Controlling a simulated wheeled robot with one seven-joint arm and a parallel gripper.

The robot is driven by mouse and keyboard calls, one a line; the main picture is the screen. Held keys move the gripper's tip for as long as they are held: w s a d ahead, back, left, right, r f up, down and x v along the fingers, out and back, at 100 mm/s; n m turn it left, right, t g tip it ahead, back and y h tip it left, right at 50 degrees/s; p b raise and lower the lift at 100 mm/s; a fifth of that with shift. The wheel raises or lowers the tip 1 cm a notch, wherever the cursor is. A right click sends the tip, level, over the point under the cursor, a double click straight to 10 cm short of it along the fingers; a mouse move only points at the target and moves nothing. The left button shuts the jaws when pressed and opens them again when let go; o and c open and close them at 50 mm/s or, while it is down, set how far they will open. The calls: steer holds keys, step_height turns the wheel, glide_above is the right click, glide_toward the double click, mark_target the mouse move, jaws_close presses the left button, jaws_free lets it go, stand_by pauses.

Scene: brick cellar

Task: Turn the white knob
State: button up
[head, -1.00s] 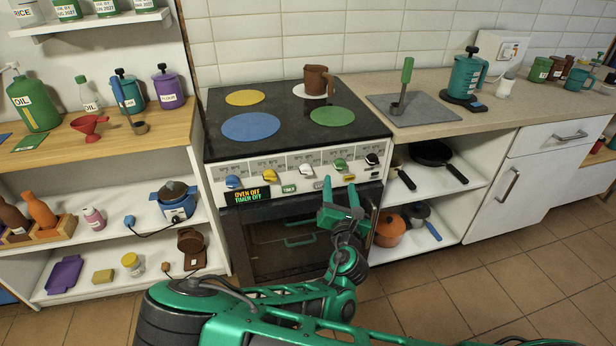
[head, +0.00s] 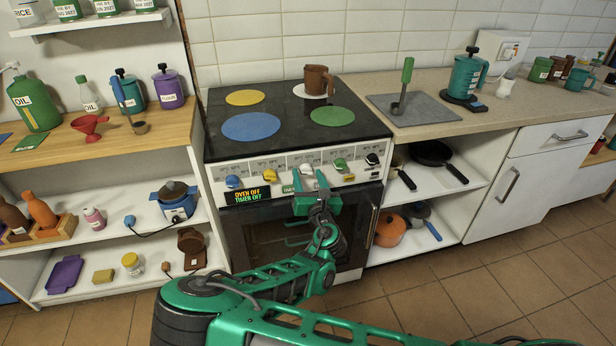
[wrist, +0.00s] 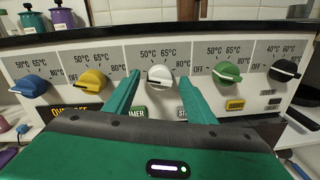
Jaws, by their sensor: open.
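The white knob (wrist: 160,76) is the middle knob on the stove's front panel, and its dark pointer line lies roughly level. It also shows in the head view (head: 307,169), just past my fingertips. My gripper (head: 309,181) is open in front of the panel. In the wrist view its two green fingers (wrist: 157,90) stand one on each side of the white knob, with gaps to it. I cannot tell how far the fingertips are from the panel.
A blue knob (wrist: 31,86) and a yellow knob (wrist: 92,80) are to the left; green (wrist: 227,72) and black (wrist: 285,70) knobs are to the right. Below is the oven display (head: 246,195). A brown mug (head: 318,79) stands on the hob.

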steer(key=shift+w+a, duration=0.15)
steer(key=shift+w, duration=0.4)
steer(key=c, duration=1)
